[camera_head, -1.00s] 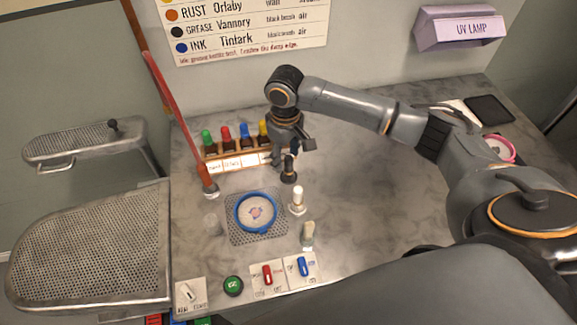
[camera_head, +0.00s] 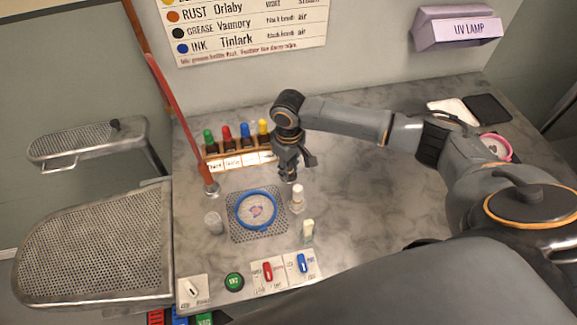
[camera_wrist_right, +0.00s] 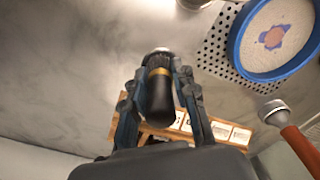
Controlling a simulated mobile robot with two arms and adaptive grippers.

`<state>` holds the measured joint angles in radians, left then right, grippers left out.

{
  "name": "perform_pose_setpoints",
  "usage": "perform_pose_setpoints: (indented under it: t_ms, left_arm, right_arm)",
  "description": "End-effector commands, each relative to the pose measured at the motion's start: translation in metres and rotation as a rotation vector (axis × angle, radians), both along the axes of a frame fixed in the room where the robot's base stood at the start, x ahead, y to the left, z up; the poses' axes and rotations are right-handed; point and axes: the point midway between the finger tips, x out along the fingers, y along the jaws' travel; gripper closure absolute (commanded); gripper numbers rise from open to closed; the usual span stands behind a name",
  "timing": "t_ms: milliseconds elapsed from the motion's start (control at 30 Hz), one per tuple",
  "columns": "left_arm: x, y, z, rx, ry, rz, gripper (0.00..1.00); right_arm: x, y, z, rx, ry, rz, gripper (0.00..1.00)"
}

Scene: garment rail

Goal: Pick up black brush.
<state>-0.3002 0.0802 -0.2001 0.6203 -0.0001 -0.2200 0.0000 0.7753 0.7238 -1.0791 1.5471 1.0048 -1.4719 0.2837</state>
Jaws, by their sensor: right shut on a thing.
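The black brush (camera_wrist_right: 159,95) shows in the right wrist view as a black handle with a gold band, its far end at a small metallic ring or cup. My right gripper (camera_wrist_right: 160,72) is shut on it, one finger on each side. In the head view my right gripper (camera_head: 290,172) points down at the counter behind the white-capped bottle (camera_head: 297,196), and hides most of the brush. I cannot tell whether the brush is still seated in its stand. My left gripper is not in view.
A blue-rimmed dish (camera_head: 272,222) sits on a perforated mat (camera_head: 236,236). A clear cup (camera_head: 213,222), an upright pale item (camera_head: 307,231) and a red rod (camera_head: 182,122) are nearby.

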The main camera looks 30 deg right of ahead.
Motion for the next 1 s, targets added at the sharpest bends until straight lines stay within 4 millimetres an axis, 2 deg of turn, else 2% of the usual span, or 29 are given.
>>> perform_pose_setpoints:
  t_ms: [367, 567, 900, 1000]
  left_arm:
    - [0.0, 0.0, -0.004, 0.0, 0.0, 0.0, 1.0]
    - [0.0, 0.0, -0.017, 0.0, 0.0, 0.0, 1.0]
    - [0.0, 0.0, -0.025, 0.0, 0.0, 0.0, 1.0]
    - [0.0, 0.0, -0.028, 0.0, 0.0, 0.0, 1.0]
  right_arm:
    - [0.001, 0.0, 0.005, 0.001, -0.002, 0.0, 1.0]
    - [0.001, 0.001, 0.029, 0.002, -0.005, 0.002, 1.0]
    - [-0.053, 0.017, 0.093, 0.001, -0.003, 0.005, 1.0]
    - [-0.072, 0.023, 0.1, 0.0, -0.002, 0.004, 1.0]
